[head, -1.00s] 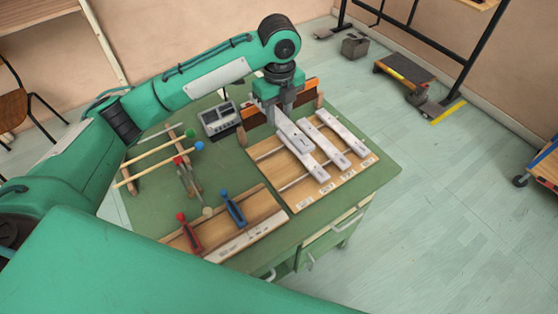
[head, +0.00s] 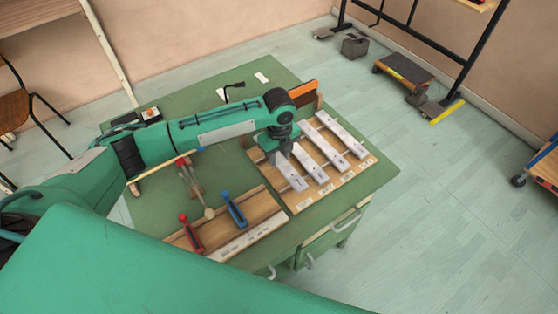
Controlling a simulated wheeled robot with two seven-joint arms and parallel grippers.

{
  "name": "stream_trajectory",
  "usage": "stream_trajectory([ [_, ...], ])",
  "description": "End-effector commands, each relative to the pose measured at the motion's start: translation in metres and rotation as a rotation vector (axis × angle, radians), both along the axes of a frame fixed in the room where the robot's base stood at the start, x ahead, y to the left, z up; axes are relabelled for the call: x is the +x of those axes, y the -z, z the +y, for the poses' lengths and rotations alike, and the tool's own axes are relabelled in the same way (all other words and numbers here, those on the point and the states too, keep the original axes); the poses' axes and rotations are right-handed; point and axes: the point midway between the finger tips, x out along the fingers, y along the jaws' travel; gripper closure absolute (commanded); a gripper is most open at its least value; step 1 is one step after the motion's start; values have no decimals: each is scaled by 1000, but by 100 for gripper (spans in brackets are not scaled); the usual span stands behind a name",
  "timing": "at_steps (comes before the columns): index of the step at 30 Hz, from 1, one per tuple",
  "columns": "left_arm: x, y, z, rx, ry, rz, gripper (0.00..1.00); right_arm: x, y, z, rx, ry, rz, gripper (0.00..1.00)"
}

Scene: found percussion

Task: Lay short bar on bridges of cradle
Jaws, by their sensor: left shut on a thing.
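My left gripper (head: 283,155) points down over the left side of the cradle. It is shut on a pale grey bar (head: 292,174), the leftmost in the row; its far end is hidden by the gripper. The cradle (head: 292,206) is a wooden board with labels along its front edge. The held bar is over the cradle's left side, roughly parallel to the others; I cannot tell whether it touches the bridges. Three other grey bars (head: 312,163), (head: 327,147), (head: 341,134) lie side by side to its right. My right gripper is not in view.
A wooden tray (head: 241,239) with a red-handled tool (head: 191,234) and a blue-handled tool (head: 234,209) stands in front left of the cradle. An orange-topped wooden rack (head: 303,90) is behind. The green table (head: 367,187) is bare on the right.

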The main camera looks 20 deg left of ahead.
Motion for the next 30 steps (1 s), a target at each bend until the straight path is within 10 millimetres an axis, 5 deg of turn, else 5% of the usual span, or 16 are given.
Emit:
stream_trajectory([
  [9, 0, 33, 0, 0, 0, 0, 96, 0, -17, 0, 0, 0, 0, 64],
  [20, 0, 39, 0, 0, 0, 0, 96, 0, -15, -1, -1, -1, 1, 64],
  [21, 0, 38, 0, 1, 0, 1, 60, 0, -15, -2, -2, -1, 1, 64],
  [23, 0, 38, 0, 1, 1, 1, 48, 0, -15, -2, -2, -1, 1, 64],
  [30, 0, 38, 0, 0, 1, 0, 46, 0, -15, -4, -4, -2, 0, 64],
])
